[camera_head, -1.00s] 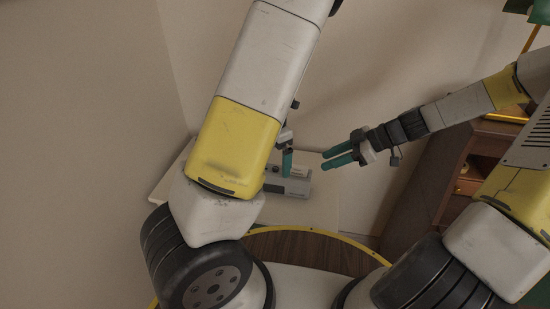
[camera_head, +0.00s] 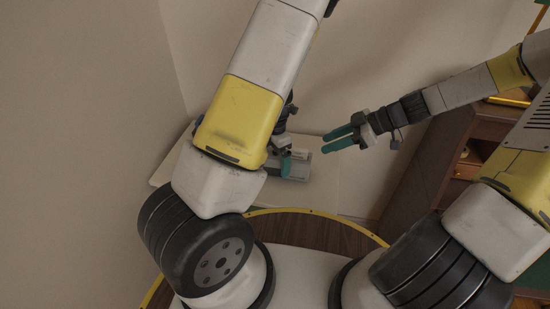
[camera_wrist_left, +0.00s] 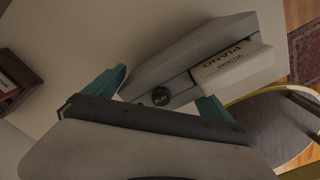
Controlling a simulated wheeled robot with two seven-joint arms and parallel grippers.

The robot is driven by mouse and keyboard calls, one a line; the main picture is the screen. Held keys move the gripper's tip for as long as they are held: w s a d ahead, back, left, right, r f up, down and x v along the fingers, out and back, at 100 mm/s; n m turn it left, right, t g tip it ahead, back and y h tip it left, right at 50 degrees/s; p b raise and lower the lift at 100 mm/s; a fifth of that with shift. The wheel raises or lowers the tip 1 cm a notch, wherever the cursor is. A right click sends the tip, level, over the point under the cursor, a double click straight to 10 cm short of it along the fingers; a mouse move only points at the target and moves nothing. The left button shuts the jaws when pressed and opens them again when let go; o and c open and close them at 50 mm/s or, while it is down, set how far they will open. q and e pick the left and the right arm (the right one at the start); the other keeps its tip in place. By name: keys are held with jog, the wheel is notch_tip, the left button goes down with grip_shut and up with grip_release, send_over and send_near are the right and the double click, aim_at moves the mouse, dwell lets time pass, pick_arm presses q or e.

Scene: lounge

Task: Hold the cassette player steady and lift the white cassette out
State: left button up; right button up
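The grey cassette player (camera_head: 296,170) lies on the white table. In the left wrist view the cassette player (camera_wrist_left: 185,62) shows a round black knob on its side. The white cassette (camera_wrist_left: 231,62), printed "PIANO", sits in the player and stands out of it; its lower part is hidden. It also shows small in the head view (camera_head: 300,154). My left gripper (camera_head: 280,160) is at the player's left end. In the wrist view its teal fingers (camera_wrist_left: 158,97) are spread, with the player's end between or just beyond them; contact is unclear. My right gripper (camera_head: 340,140) is open and empty, up and right of the player.
The white table (camera_head: 325,190) has bare room around the player, close to the wall. A brown wooden cabinet (camera_head: 440,170) stands at the right. My left arm covers part of the table's left side.

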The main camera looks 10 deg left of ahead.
pick_arm(q)
grip_shut()
dwell(0.8)
